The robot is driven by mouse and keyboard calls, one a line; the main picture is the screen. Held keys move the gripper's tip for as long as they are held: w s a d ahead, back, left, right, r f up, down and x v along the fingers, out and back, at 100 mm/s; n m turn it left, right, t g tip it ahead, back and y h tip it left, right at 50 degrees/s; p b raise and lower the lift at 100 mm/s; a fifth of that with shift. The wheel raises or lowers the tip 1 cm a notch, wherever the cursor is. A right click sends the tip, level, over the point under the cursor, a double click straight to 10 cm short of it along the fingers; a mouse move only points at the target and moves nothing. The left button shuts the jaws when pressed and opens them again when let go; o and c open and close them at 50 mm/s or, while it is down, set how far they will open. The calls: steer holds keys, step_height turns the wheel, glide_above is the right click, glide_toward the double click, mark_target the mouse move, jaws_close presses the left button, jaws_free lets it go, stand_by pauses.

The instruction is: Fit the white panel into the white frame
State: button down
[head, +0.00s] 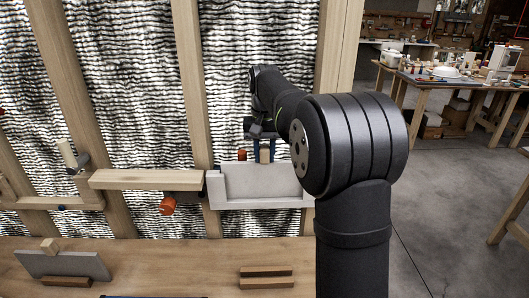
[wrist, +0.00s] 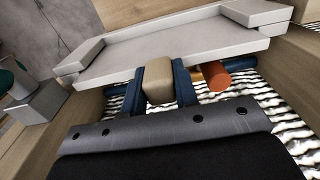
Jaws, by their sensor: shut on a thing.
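The white panel (head: 262,185) is upright at the white frame (head: 213,190), on the wooden wall structure. The frame's left side and lower edge show around it. My gripper (head: 265,152) is above the panel, its blue fingers shut on the panel's tan wooden handle. In the wrist view my gripper (wrist: 158,82) has one finger on each side of the handle (wrist: 158,78). The panel (wrist: 190,45) reaches between the raised end pieces of the frame (wrist: 255,12). My arm hides the frame's right end in the head view. I cannot tell whether the panel is fully seated.
A grey panel with a wooden knob (head: 65,263) leans on a stand on the bench at lower left. An empty wooden holder (head: 266,277) stands at the bench's middle. An orange knob (head: 168,205) protrudes left of the frame, below a wooden shelf (head: 145,180). Bench space between the holders is clear.

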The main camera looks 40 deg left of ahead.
steer(key=c, duration=1.1)
jaws_free()
steer(key=shift+o, duration=0.2)
step_height(320, 180, up, 17)
steer(key=shift+r, duration=0.2)
